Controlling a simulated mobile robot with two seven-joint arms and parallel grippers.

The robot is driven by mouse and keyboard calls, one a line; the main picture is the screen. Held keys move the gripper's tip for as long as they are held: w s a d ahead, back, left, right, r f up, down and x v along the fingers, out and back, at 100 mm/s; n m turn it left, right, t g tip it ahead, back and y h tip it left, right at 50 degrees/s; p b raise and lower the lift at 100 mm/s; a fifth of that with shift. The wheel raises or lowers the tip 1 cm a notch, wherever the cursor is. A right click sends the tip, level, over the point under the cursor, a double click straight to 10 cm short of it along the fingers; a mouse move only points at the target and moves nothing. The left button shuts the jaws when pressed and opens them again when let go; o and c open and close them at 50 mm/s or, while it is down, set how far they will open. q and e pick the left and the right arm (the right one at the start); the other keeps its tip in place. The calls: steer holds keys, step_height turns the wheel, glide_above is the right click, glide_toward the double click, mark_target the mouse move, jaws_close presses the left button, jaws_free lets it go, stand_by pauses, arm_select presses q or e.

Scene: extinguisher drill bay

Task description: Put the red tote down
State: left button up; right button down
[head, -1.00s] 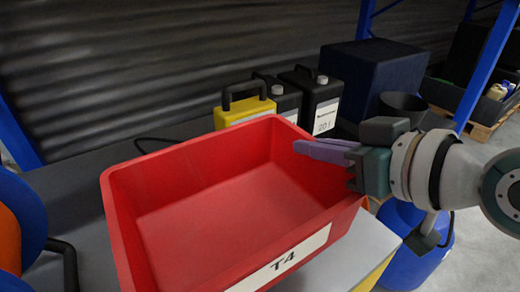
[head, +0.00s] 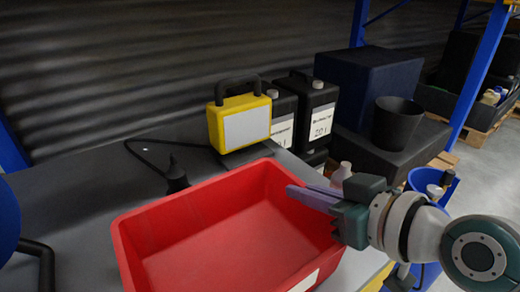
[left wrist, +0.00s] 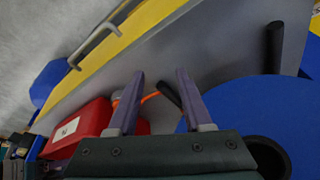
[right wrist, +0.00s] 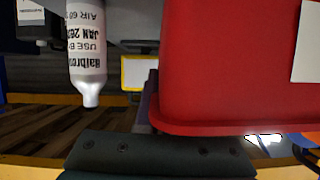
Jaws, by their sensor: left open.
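The red tote (head: 222,218) is a wide open-topped box, empty as far as I see, at the lower middle of the head view. My right gripper (head: 305,196) is at its right wall, with purple fingers over the rim. In the right wrist view the tote wall (right wrist: 225,65) fills the right side, with one finger beside it; the other is hidden. Whether the tote's base touches the grey table (head: 85,185) is hidden. My left gripper (left wrist: 162,82) is open and empty in the left wrist view, apart from the tote (left wrist: 80,130), which shows at lower left.
A yellow case (head: 240,122) stands behind the tote, beside black jugs (head: 318,112). A dark spiked object (head: 176,175) and cable lie close behind the tote's rim. A white bottle (right wrist: 87,45) is near my right gripper. A blue reel (left wrist: 245,110) stands by my left gripper.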

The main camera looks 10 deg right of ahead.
steer(key=c, duration=1)
jaws_free()
steer(key=shift+c, duration=0.2)
arm_select(q)
steer(key=shift+r+p, duration=0.15)
steer(key=shift+p, duration=0.15)
arm_select(e)
steer(key=shift+r, duration=0.15)
steer(key=p+v, duration=0.2)
steer(key=v, duration=0.9)
steer(key=s+a+f+g+h, duration=0.1)
steer(key=s+a+f+g, duration=0.25)
steer(key=s+g, duration=0.2)
arm_select(q)
step_height(320, 180, up, 2)
steer(key=shift+r, duration=0.2)
arm_select(e)
steer(key=s+d+m+g+h, duration=0.1)
steer(key=s+d+g+h, duration=0.2)
steer(key=s, duration=0.5)
steer(key=shift+d+r+m+h, duration=0.15)
steer(key=shift+r+m+h, duration=0.15)
steer(key=shift+h, duration=0.1)
steer(key=shift+g, duration=0.25)
